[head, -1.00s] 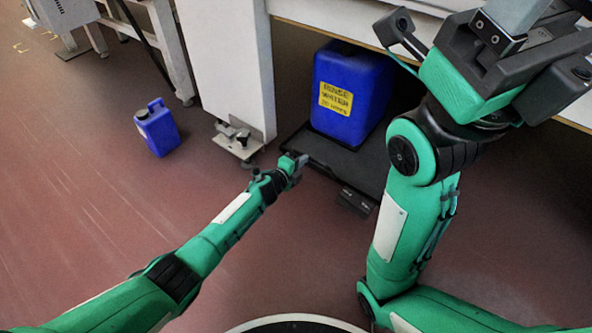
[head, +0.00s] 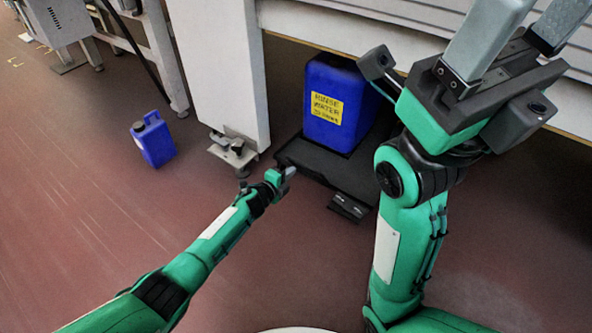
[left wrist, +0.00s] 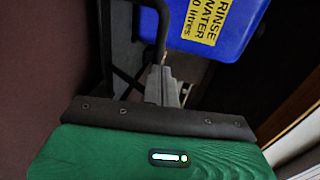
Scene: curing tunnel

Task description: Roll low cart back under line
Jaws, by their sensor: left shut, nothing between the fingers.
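The low cart (head: 312,160) is a black flat platform on the floor, partly under the white line. A blue container (head: 335,105) with a yellow "rinse water" label stands upright on it. A small black piece (head: 348,207) sticks out at the cart's front. My left gripper (head: 289,172) is shut and empty at the cart's front left edge; contact is unclear. In the left wrist view its fingers (left wrist: 166,87) are together beside black cart parts, below the blue container (left wrist: 215,22). My right gripper (head: 522,30) is raised at the upper right, fingers apart and empty. The cart's rear is hidden.
A white line leg (head: 222,80) with a metal foot (head: 233,150) stands just left of the cart. A small blue jug (head: 153,140) is on the red floor further left. The front floor between my arms is clear.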

